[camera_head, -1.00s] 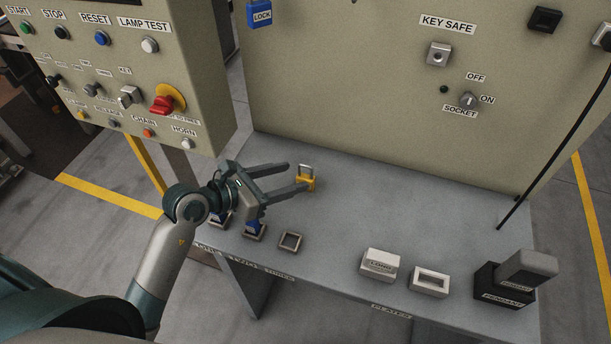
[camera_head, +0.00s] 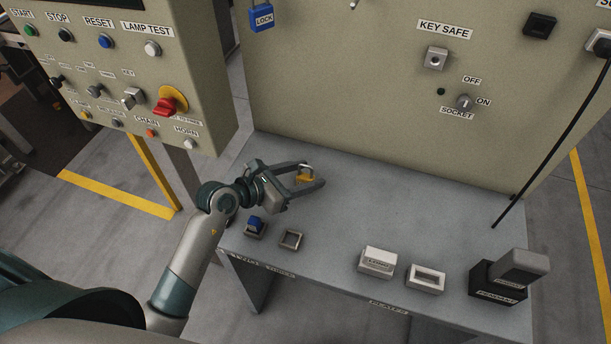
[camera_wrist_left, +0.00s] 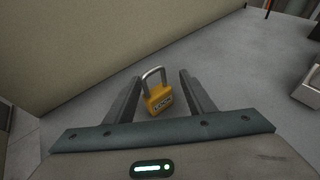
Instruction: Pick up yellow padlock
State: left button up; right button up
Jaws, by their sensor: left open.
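The yellow padlock (camera_head: 304,178) stands on the grey table near the back panel. In the left wrist view the yellow padlock (camera_wrist_left: 158,99) is upright, with its grey shackle on top and dark lettering on its front. My left gripper (camera_head: 313,175) is open, with one finger on each side of the padlock. In the left wrist view the left gripper's fingers (camera_wrist_left: 158,90) stand apart, with a gap to the padlock on both sides. In the head view the near finger hides part of the padlock's lower body. My right gripper is not in view.
The table (camera_head: 360,215) has an empty square holder (camera_head: 291,239) and a holder with a blue piece (camera_head: 255,225) near its front. White blocks (camera_head: 378,262) and a dark block (camera_head: 498,282) stand to the right. The panel (camera_head: 345,100) rises behind. A black cable (camera_head: 560,135) hangs right.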

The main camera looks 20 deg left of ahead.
pick_arm(q)
jog(key=shift+x, duration=0.85)
jog(key=shift+c, duration=0.3)
jog(key=c, duration=1)
jog(key=shift+r, duration=0.9)
notch_tip(320, 180, up, 3)
jog(key=shift+f+b, duration=0.15)
jog(key=shift+b, duration=0.4)
jog(key=s+d+r, duration=0.1)
jog(key=d+r, duration=0.1)
jog(key=d, duration=0.1)
jog(key=s+d+r+b, duration=0.1)
jog(key=d+r, duration=0.1)
jog(key=d, duration=0.2)
jog(key=s+d+r+b, duration=0.1)
jog(key=d+r, duration=0.1)
jog(key=d, duration=0.2)
jog(key=shift+s+r, duration=0.35)
jog(key=shift+s, duration=0.05)
